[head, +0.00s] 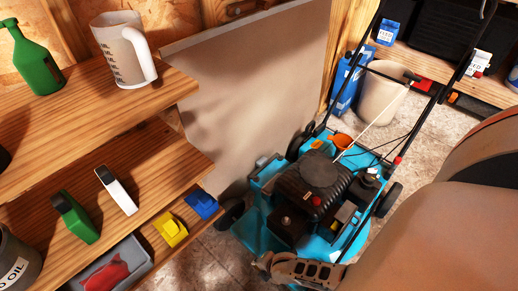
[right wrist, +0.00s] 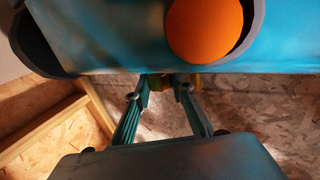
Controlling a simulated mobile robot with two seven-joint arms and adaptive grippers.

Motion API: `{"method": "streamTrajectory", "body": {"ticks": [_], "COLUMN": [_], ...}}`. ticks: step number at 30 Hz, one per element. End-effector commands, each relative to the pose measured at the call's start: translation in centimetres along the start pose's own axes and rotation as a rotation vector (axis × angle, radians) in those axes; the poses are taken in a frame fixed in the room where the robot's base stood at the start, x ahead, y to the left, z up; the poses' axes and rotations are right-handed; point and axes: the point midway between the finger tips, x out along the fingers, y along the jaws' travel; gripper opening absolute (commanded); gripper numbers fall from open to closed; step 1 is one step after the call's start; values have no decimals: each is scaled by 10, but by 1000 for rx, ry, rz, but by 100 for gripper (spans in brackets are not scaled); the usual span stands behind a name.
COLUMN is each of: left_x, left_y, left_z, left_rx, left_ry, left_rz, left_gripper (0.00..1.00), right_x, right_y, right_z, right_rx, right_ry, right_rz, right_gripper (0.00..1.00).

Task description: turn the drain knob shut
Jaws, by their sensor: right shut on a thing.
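The teal mower (head: 262,215) with its black engine (head: 312,188) stands on the floor in the head view. My right gripper (head: 264,262) is low at the mower's near edge, and the mower's teal side (right wrist: 110,55) fills the top of the right wrist view. There the fingers of the right gripper (right wrist: 167,90) converge on a small olive-yellow drain knob (right wrist: 183,79) just under the teal edge. The jaws are shut on it. Its turn position cannot be told, since the fingertips cover part of it. My left gripper is not in view.
A round orange part (right wrist: 204,28) in a dark rim is close above the fingers. Wooden shelves (head: 150,90) with bottles and a measuring jug (head: 120,50) stand left. A pale bucket (head: 380,98) is behind the mower. Some floor (head: 190,262) is clear between shelves and mower.

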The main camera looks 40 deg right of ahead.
Motion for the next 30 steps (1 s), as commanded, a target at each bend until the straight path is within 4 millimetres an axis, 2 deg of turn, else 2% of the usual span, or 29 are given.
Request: {"method": "streamTrajectory", "body": {"ticks": [6, 7, 9, 23, 30], "left_x": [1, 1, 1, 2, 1], "left_y": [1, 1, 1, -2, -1], "left_z": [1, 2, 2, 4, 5], "left_rx": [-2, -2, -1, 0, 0], "left_ry": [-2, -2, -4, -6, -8], "left_rz": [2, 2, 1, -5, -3], "left_gripper": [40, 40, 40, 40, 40], "right_x": [0, 0, 0, -1, -13], "right_y": [0, 0, 0, -6, -7], "right_z": [2, 2, 2, 0, 1], "right_rx": [0, 0, 0, 0, 0], "right_ry": [-3, -3, -3, -1, -2], "right_rz": [-1, -2, -2, -10, -10], "right_gripper": [2, 28, 40, 40, 40]}}
